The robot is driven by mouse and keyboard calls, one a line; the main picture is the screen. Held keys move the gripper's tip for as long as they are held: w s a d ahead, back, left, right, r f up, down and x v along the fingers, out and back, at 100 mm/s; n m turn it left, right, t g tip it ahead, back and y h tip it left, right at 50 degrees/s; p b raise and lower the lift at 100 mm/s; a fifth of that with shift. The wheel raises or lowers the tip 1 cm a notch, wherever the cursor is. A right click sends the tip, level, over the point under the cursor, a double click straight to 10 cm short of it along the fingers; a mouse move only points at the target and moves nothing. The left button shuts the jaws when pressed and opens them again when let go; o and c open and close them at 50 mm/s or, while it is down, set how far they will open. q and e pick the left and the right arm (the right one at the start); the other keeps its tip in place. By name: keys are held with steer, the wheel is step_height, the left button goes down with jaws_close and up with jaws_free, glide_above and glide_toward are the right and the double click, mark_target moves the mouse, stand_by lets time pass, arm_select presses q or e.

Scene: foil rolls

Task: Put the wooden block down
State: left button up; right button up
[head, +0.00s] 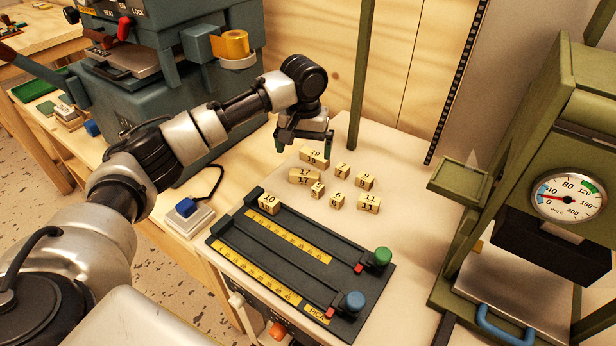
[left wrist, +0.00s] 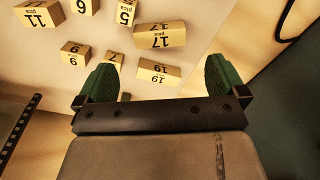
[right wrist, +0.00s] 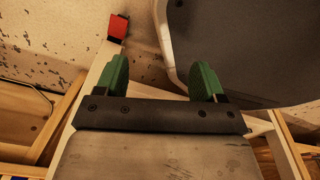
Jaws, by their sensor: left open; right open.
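Several numbered wooden blocks lie loose on the pale bench top. The 19 block (head: 313,156) lies at the back of the group, with the 17 block (head: 304,177) just in front of it. My left gripper (head: 300,143) is above and behind the 19 block, open and empty. In the left wrist view the 19 block (left wrist: 159,72) lies between the two green fingertips (left wrist: 160,78), not gripped; the 17 block (left wrist: 160,35) lies beyond it. My right gripper (right wrist: 158,80) is open and empty, away from the blocks, and is not in the head view.
A black slide gauge (head: 300,265) with yellow scales and green and blue knobs lies in front of the blocks. A green post (head: 361,75) stands behind them. A green press with a dial (head: 568,197) stands at the right.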

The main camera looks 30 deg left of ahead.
mark_target(305, 172)
arm_select(q)
step_height(305, 172, down, 2)
steer(key=shift+s+f, duration=0.1)
steer(key=shift+f, duration=0.5)
steer(key=f, duration=0.4)
steer(key=shift+w+f, duration=0.1)
steer(key=shift+w, duration=0.25)
steer(key=shift+f, duration=0.55)
steer(key=shift+c, duration=0.8)
steer(key=c, duration=0.8)
arm_select(e)
steer(key=shift+s+d+f, duration=0.2)
steer(key=shift+s, duration=0.55)
arm_select(q)
steer(key=shift+r, duration=0.1)
